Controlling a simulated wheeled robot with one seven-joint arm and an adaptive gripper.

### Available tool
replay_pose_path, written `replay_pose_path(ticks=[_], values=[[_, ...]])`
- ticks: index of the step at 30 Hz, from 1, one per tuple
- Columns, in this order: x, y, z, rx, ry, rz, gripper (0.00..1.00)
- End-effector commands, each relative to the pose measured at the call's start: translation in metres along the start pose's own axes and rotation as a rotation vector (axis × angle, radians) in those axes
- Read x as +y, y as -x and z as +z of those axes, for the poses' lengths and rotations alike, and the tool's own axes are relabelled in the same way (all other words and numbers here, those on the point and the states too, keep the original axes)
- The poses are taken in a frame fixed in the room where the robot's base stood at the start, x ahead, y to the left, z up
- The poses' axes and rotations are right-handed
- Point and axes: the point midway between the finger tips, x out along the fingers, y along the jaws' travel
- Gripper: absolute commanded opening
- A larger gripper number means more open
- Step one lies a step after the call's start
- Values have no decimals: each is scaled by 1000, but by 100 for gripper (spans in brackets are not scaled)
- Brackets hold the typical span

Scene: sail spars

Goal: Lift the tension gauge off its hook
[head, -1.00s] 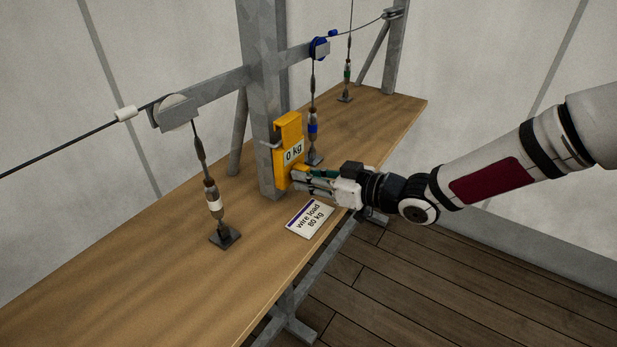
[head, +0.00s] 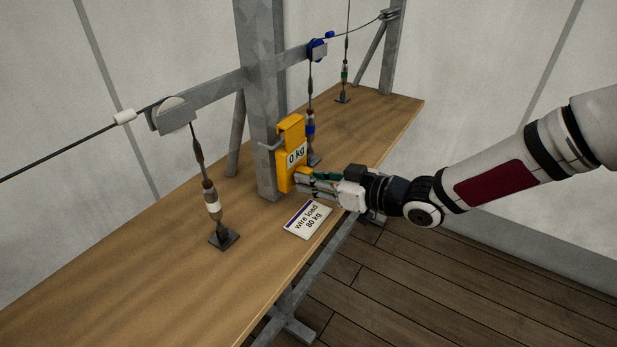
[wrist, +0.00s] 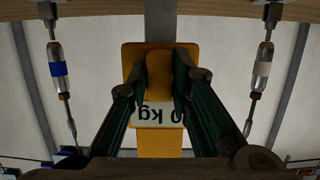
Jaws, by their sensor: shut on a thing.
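The yellow tension gauge (head: 291,133), its label reading "0 kg", is upright in front of the grey post (head: 262,90). A grey hook (head: 270,145) juts from the post to the gauge's left side. I cannot tell whether the gauge still touches it. My gripper (head: 303,181) is shut on the lower part of the gauge. In the wrist view, my gripper's two fingers (wrist: 160,75) lie on either side of a yellow part of the gauge (wrist: 158,145), partly covering its upside-down label.
A "wire load 80 kg" card (head: 307,219) lies on the wooden bench (head: 150,275) below my gripper. A white-banded turnbuckle (head: 212,203) stands left, a blue-banded one (head: 311,128) close behind the gauge, a green-banded one (head: 344,75) farther back. The bench's front left is clear.

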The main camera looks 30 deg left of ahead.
Motion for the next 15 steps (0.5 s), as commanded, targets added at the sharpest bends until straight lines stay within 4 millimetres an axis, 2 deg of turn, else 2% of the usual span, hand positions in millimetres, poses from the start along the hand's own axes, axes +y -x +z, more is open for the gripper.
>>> replay_pose_path(ticks=[15], values=[[0,16,3,2,1,0,0]])
